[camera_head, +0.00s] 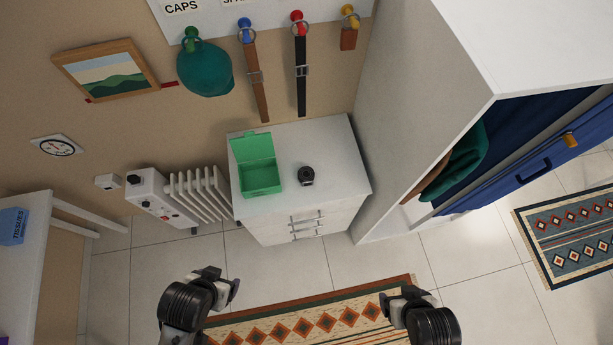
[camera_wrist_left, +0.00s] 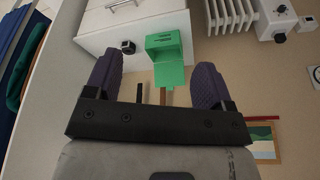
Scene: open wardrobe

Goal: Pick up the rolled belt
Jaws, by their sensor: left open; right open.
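The rolled belt (camera_head: 307,175) is a small dark coil on top of the white drawer cabinet (camera_head: 340,175), right of an open green box (camera_head: 262,180). In the left wrist view the rolled belt (camera_wrist_left: 128,47) shows beyond the fingers, beside the green box (camera_wrist_left: 168,70). My left gripper (camera_head: 222,283) is at the lower left of the head view, apart from the cabinet and belt. Its purple fingers stand wide open and empty in the left wrist view (camera_wrist_left: 155,85). My right gripper (camera_head: 398,298) is at the lower right, open, away from the belt.
A white radiator (camera_head: 200,190) stands left of the cabinet. The open wardrobe (camera_head: 420,120) rises on its right. Belts (camera_head: 301,75) and a green cap (camera_head: 204,70) hang on wall pegs behind. A patterned rug (camera_head: 300,325) lies in front. The cabinet top right of the belt is clear.

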